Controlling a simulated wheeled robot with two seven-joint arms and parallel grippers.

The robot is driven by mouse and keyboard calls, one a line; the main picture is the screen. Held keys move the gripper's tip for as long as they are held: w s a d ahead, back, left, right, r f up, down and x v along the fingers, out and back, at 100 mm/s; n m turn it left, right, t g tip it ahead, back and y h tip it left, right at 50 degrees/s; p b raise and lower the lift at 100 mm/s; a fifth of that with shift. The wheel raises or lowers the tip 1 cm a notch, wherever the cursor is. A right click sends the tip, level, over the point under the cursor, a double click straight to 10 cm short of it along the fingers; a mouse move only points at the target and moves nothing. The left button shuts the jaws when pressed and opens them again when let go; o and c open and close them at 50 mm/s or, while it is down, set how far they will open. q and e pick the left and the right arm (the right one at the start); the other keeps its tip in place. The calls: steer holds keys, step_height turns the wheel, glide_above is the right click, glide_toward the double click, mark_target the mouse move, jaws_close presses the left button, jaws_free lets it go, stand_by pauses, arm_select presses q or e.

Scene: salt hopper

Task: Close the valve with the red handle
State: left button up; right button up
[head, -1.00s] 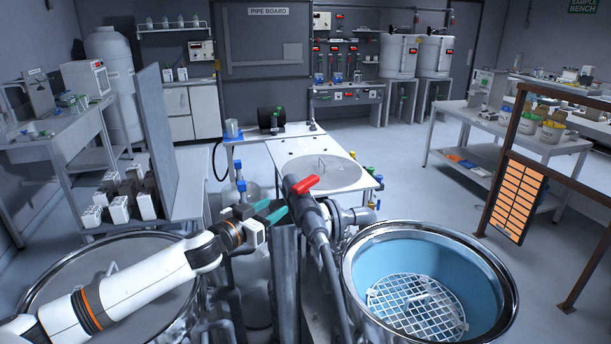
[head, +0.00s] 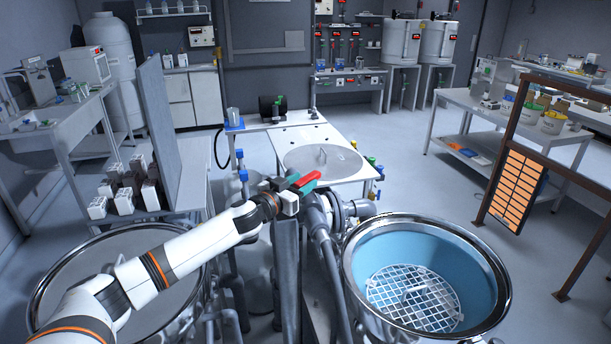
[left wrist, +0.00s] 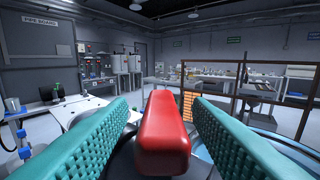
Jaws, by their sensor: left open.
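The valve's red handle (head: 306,180) sits on top of a grey pipe (head: 318,225) in the middle of the head view, left of the open hopper. My left gripper (head: 297,180) is at the handle, with its green fingers partly hidden behind and beside it. In the left wrist view the red handle (left wrist: 164,135) lies between the two green ribbed fingers, with a narrow gap on each side. The left gripper is open around the handle. My right gripper does not show.
An open steel hopper with a blue inside (head: 430,225) and a white grid stands just right of the valve. A lidded steel vessel (head: 110,275) is under my left arm. A white table (head: 290,140) with a round lid stands behind the valve.

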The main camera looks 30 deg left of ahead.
arm_select(q)
steer(key=shift+w+d, duration=0.15)
steer(key=shift+w, duration=0.85)
